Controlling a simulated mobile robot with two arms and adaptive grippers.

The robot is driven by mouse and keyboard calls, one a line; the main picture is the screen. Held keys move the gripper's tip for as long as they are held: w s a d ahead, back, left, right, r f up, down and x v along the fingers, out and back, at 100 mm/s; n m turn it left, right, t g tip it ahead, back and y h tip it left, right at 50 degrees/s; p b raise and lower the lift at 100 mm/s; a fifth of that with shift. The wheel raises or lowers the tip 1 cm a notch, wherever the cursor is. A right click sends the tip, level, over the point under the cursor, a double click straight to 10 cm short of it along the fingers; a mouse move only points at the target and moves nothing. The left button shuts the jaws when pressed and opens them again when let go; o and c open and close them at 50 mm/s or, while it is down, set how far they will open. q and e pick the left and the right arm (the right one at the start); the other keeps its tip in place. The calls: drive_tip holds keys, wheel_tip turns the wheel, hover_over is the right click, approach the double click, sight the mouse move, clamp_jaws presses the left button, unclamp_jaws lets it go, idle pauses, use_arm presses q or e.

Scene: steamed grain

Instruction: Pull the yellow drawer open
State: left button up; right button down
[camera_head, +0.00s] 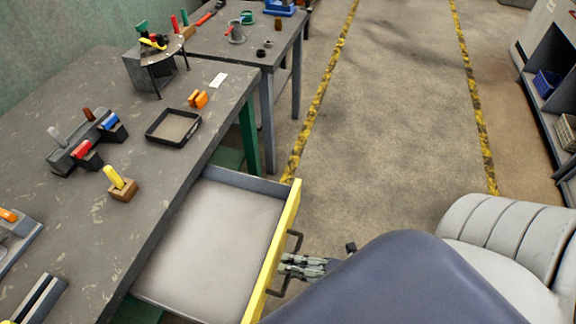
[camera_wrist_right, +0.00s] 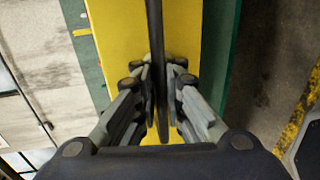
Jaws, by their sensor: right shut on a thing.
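The yellow drawer (camera_head: 275,250) is pulled out from under the grey workbench. Its tray inside is pale and empty, and its yellow front faces right. A dark bar handle (camera_head: 287,262) stands out from that front. My right gripper (camera_head: 288,265) is at the handle. In the right wrist view my right gripper (camera_wrist_right: 160,115) is shut on the dark handle (camera_wrist_right: 156,60), which runs between its fingers, with the yellow front (camera_wrist_right: 120,40) just behind. My left gripper is in neither view.
The workbench (camera_head: 130,215) carries a black tray (camera_head: 173,127), a wooden block with a yellow handle (camera_head: 121,184) and several tools. A second table (camera_head: 230,45) stands behind. The floor (camera_head: 385,120) to the right is clear, with yellow lines. Shelves (camera_head: 545,90) stand at far right.

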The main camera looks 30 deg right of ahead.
drive_tip(key=c, duration=1.7)
unclamp_jaws()
drive_tip(key=v, duration=1.2)
